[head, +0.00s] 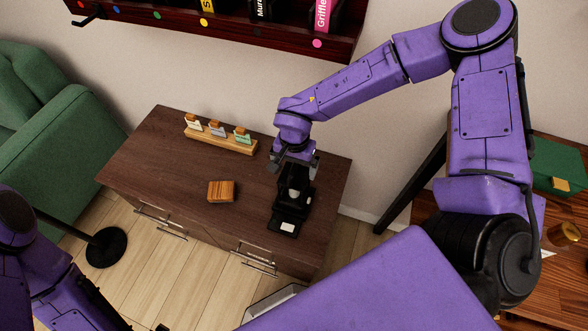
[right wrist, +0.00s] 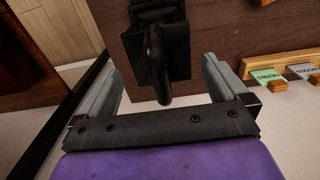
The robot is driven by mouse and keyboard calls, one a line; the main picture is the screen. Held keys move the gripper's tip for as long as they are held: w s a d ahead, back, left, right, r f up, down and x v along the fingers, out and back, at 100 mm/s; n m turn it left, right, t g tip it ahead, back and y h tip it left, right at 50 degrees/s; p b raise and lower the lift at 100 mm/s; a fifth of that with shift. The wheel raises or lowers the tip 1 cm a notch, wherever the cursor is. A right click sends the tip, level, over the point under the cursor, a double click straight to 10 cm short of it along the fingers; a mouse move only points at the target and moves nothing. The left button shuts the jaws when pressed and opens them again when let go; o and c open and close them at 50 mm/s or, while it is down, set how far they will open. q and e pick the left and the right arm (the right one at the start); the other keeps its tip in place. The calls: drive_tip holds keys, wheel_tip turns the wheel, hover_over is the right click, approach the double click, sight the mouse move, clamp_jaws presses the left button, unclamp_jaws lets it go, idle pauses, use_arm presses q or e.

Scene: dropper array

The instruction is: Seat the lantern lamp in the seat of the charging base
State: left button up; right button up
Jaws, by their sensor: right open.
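The black lantern lamp (head: 294,188), with a pale middle, stands at the right end of the dark brown cabinet top, partly hidden by my right gripper. The black charging base (head: 287,222), with a white patch, shows at its front; I cannot tell whether the lamp is in the seat. My right gripper (head: 297,164) is open, just above the lamp. In the right wrist view, the lamp's curved black handle (right wrist: 157,60) lies between the spread grey fingers of the right gripper (right wrist: 161,82), with gaps on both sides. My left arm shows at lower left, its gripper out of view.
A wooden block (head: 221,191) lies left of the base on the cabinet top (head: 165,165). A wooden rack (head: 228,143) with several labelled cards stands at the back. A dark red shelf (head: 270,40) hangs on the wall above. The cabinet's front left is clear.

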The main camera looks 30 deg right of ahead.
wheel_tip(320, 180, up, 8)
drive_tip(key=shift+f, duration=0.1)
drive_tip(key=shift+a, duration=0.1)
idle(0.5)
